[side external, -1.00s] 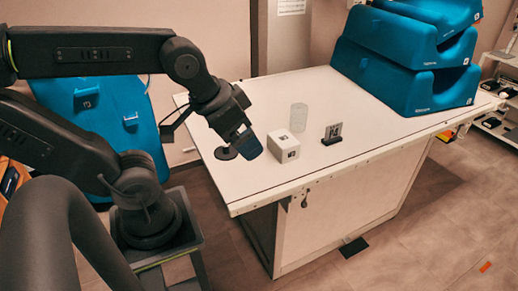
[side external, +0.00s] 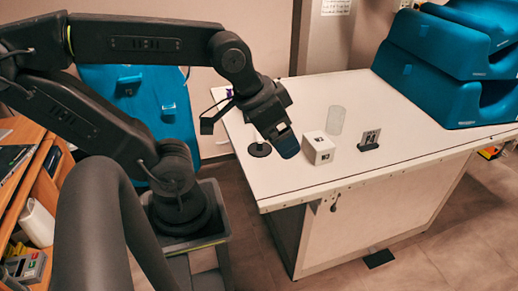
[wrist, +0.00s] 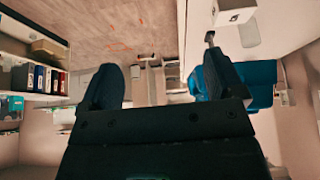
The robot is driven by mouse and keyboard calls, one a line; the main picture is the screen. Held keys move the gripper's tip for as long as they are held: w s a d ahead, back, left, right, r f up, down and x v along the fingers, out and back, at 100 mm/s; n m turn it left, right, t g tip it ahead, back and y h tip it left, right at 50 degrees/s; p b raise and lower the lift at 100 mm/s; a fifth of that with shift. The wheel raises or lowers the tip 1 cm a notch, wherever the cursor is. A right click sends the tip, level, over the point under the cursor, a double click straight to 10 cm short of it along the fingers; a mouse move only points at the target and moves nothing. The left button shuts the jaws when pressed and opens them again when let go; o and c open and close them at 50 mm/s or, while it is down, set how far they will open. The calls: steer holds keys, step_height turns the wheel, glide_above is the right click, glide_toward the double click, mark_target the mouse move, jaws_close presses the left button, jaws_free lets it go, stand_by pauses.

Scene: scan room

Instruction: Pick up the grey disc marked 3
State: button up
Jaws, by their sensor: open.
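My gripper (side external: 287,147) hangs tilted over the near left part of the white table, just left of a white cube (side external: 318,149) with dark marks. In the wrist view my gripper (wrist: 160,82) has its two dark fingers wide apart with nothing between them. I cannot make out a grey disc marked 3 in either view. A dark round, flat thing with a short stem (side external: 260,150) is left of my gripper; I see no number on it. The white cube also shows at the top of the wrist view (wrist: 234,11).
A clear cylinder (side external: 336,121) stands behind the cube. A small marked card in a dark holder (side external: 370,140) stands to its right. Blue foam supports (side external: 440,90) fill the table's back right. The white table (side external: 425,142) is bare along its front right.

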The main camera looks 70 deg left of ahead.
steer(key=shift+o, duration=0.3)
steer(key=shift+o, duration=0.8)
steer(key=n+g+y, duration=0.4)
steer(key=n, duration=0.9)
glide_toward(260, 142)
steer(key=x, duration=0.4)
steer(key=shift+d+f, duration=0.1)
steer(key=shift+f, duration=0.2)
steer(key=shift+x, duration=2.85)
steer(key=shift+a, duration=0.2)
steer(key=shift+c, duration=0.4)
steer(key=c, duration=0.7)
